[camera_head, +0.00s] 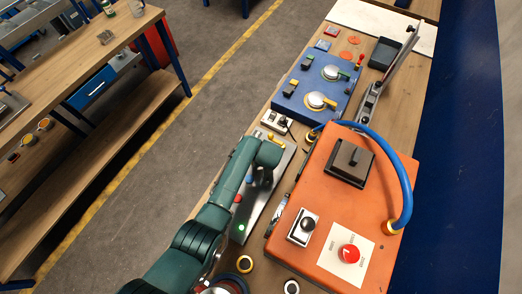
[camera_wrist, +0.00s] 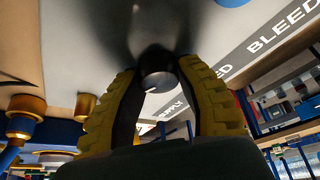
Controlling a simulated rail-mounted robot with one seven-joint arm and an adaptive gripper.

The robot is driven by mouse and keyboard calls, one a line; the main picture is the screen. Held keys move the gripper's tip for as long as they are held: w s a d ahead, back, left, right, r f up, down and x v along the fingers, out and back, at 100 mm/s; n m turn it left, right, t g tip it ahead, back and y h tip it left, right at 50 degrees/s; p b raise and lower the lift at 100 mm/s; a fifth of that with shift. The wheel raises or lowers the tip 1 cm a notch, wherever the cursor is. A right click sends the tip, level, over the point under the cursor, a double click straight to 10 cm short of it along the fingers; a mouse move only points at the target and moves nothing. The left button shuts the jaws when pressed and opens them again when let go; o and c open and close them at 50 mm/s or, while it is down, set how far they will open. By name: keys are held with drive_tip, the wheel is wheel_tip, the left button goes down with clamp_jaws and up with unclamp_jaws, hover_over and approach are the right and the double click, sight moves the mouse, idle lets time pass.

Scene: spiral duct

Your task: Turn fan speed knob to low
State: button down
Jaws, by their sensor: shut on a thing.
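In the wrist view, a dark round knob (camera_wrist: 158,82) stands out from a grey metal panel (camera_wrist: 90,35). My gripper (camera_wrist: 163,90) has its two yellow ridged fingers on either side of the knob and is shut on it. White lettering on the panel reads "BLEED", with other words partly hidden. I cannot read a fan speed label or the knob's setting. In the head view, my green arm reaches over a narrow grey panel (camera_head: 251,219) with red, blue and green round parts; the arm hides part of it.
An orange box (camera_head: 316,205) with a red button (camera_head: 349,254) and a blue hose (camera_head: 405,184) stands close on the right. A blue box (camera_head: 306,106) with two round dials lies beyond. Brass fittings (camera_wrist: 27,108) sit left of the fingers in the wrist view.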

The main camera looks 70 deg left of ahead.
drive_tip(key=n+g+b, duration=0.1)
drive_tip(key=n, duration=0.1)
drive_tip(key=f+n+b, duration=0.1)
drive_tip(key=n+b, duration=0.1)
drive_tip(key=shift+n+g, duration=0.3)
drive_tip(key=shift+g, duration=0.1)
drive_tip(key=n+b, duration=0.2)
drive_tip(key=n+g+h+b, duration=0.1)
drive_tip(key=n+b, duration=0.1)
drive_tip(key=b, duration=0.1)
drive_tip(key=shift+n+g, duration=0.3)
drive_tip(key=n+h+b, duration=0.1)
drive_tip(key=n+b, duration=0.1)
drive_tip(key=b, duration=0.1)
drive_tip(key=n+g+h+b, duration=0.1)
drive_tip(key=n+b, duration=0.2)
drive_tip(key=shift+r+n+h+b, duration=0.2)
drive_tip(key=shift+n+h+b, duration=0.4)
drive_tip(key=shift+n+b, duration=0.9)
drive_tip(key=c, duration=0.7)
unclamp_jaws()
drive_tip(key=shift+r, duration=0.15)
drive_tip(key=shift+o, duration=0.2)
drive_tip(key=shift+r, duration=0.1)
